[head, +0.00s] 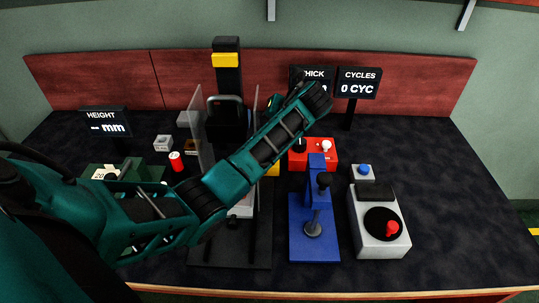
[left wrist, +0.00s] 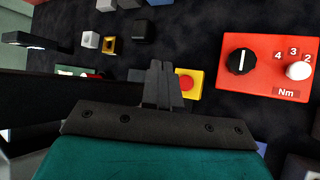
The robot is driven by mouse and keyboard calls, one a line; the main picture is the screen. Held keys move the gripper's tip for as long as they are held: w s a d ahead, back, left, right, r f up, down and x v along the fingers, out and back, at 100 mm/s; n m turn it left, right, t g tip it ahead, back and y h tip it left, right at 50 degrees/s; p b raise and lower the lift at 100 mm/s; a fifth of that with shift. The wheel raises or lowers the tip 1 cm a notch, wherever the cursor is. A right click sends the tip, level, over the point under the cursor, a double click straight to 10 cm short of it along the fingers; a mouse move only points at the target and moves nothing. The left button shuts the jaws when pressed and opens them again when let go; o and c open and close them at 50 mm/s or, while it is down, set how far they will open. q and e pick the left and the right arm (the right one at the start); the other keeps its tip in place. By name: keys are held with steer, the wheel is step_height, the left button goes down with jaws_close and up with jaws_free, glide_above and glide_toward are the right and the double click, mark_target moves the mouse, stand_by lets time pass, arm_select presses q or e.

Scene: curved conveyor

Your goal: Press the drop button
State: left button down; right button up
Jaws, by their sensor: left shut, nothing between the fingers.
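My left gripper (left wrist: 163,85) is shut and empty, its dark fingers together in the left wrist view. In that view a red push button (left wrist: 187,83) on a yellow box (left wrist: 194,92) shows just beyond the fingertips, partly covered by them. I cannot tell whether they touch. In the head view my left arm reaches across the table and hides most of the yellow box (head: 273,169). The fingertips cannot be made out there. A blue button (head: 365,169) on a small grey box stands at the right. No button carries a readable drop label. My right gripper is not in view.
A red box (head: 324,150) with a black knob and a white knob stands right of the yellow box. A blue lever stand (head: 314,240) and a grey joystick box (head: 367,244) are nearer. Clear panels and a black column (head: 228,80) stand behind my arm. The table's right side is clear.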

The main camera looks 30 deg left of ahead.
arm_select(q)
steer(key=shift+f+b, duration=0.4)
steer(key=shift+f, duration=4)
steer(key=shift+f+p, duration=0.3)
steer(key=shift+f, duration=0.1)
steer(key=shift+f, duration=0.6)
steer(key=shift+r, duration=1)
steer(key=shift+r, duration=0.1)
steer(key=shift+r, duration=2.45)
